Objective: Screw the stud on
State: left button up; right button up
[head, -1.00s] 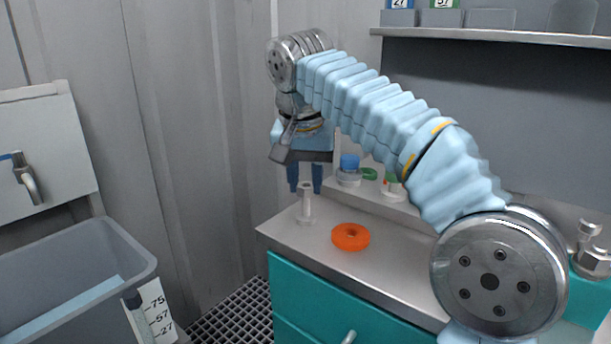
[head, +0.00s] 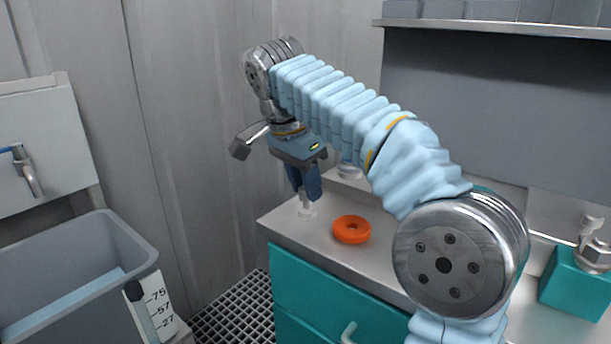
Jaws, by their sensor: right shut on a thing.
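The pale grey stud (head: 306,209) stands upright near the left end of the steel counter (head: 285,221); its flanged foot shows. My right gripper (head: 304,193) points down from above, its blue fingers shut around the stud's upper part, which they hide. The foot of the stud appears to rest on the counter. My left gripper is out of view.
An orange ring (head: 351,230) lies just right of the stud. A jar (head: 349,170) stands behind, partly hidden by my arm. A teal block (head: 577,284) with a metal fitting is at the right. A grey tub (head: 70,265) stands at lower left.

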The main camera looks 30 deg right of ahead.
jog(key=m+g+p, duration=0.1)
jog(key=m, duration=0.3)
jog(key=shift+d+r+m, duration=0.1)
jog(key=shift+r+m, duration=0.05)
jog(key=shift+m, duration=0.25)
jog(key=shift+m+g+p, duration=0.3)
jog(key=shift+m+g, duration=0.2)
jog(key=shift+m, duration=0.7)
jog(key=shift+f+m+g+y, duration=0.25)
jog(key=shift+m+g+y, duration=0.05)
jog(key=shift+m, duration=0.9)
jog(key=shift+m+y, duration=0.3)
jog(key=shift+m, duration=0.8)
grip_shut()
